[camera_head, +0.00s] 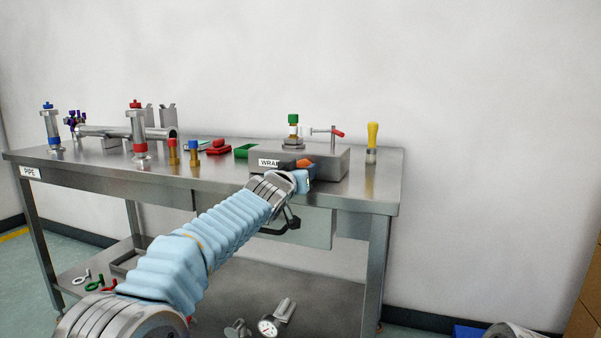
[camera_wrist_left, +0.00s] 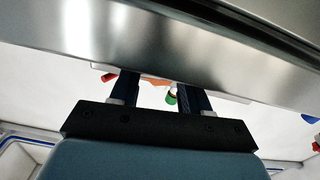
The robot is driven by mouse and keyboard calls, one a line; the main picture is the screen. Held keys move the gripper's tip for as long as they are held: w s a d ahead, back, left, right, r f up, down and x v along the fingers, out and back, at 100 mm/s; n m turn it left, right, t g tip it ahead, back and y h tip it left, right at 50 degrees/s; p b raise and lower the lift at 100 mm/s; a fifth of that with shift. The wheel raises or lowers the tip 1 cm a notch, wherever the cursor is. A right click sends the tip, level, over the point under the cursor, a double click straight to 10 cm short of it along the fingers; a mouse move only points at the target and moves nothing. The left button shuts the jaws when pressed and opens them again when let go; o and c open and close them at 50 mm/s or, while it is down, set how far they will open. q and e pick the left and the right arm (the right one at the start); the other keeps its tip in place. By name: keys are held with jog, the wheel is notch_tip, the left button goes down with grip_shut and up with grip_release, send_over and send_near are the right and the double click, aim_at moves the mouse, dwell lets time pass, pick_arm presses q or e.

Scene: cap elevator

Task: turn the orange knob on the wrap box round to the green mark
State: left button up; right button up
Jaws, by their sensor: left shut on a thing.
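The wrap box (camera_head: 330,165) is a grey metal box with a WRAP label, on the right part of the steel bench. The orange knob (camera_head: 303,163) is at its front, partly hidden by my left gripper (camera_head: 307,174). In the left wrist view the orange knob (camera_wrist_left: 156,82) shows between the two dark fingers of my left gripper (camera_wrist_left: 158,86), which is shut on it. I cannot make out the green mark on the box. My right gripper is not in view.
A green tray (camera_head: 246,150) and red part (camera_head: 217,147) lie left. A pipe assembly (camera_head: 105,132) is further left.

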pick_arm(q)
jog(key=shift+a, duration=0.1)
jog(key=m, duration=0.2)
jog(key=shift+a+m, duration=0.1)
jog(key=shift+m, duration=0.3)
jog(key=shift+m+b, duration=0.3)
jog(key=shift+m, duration=1.5)
jog(key=shift+r, duration=0.1)
jog(key=o, duration=1)
